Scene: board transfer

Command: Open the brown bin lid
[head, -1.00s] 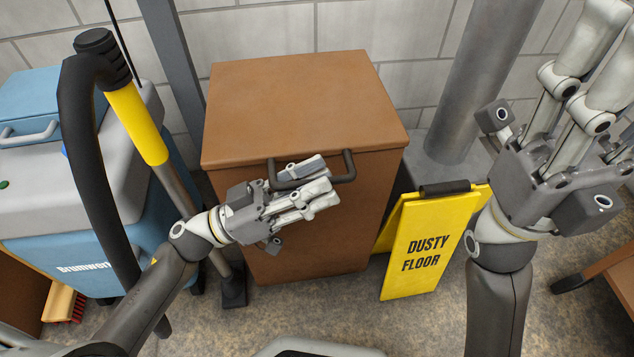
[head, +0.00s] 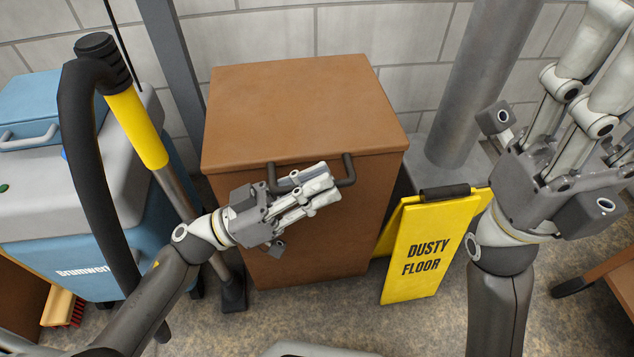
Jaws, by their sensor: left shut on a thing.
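The brown bin (head: 330,235) stands in the middle against the wall. Its brown lid (head: 300,105) lies flat and closed on top. A dark handle (head: 347,170) sticks out at the lid's front edge. My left gripper (head: 312,183) is at the handle, its fingers shut on the handle's bar and hiding part of it. My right gripper (head: 585,110) is raised at the right, close to the camera, with its fingers spread apart and nothing seen between them.
A yellow "Dusty Floor" sign (head: 425,245) stands right of the bin, by a grey pipe (head: 480,90). A blue-grey cleaning machine (head: 60,200) and a black hose with a yellow-banded tube (head: 135,125) stand at the left. A red-bristled brush (head: 65,308) lies at lower left.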

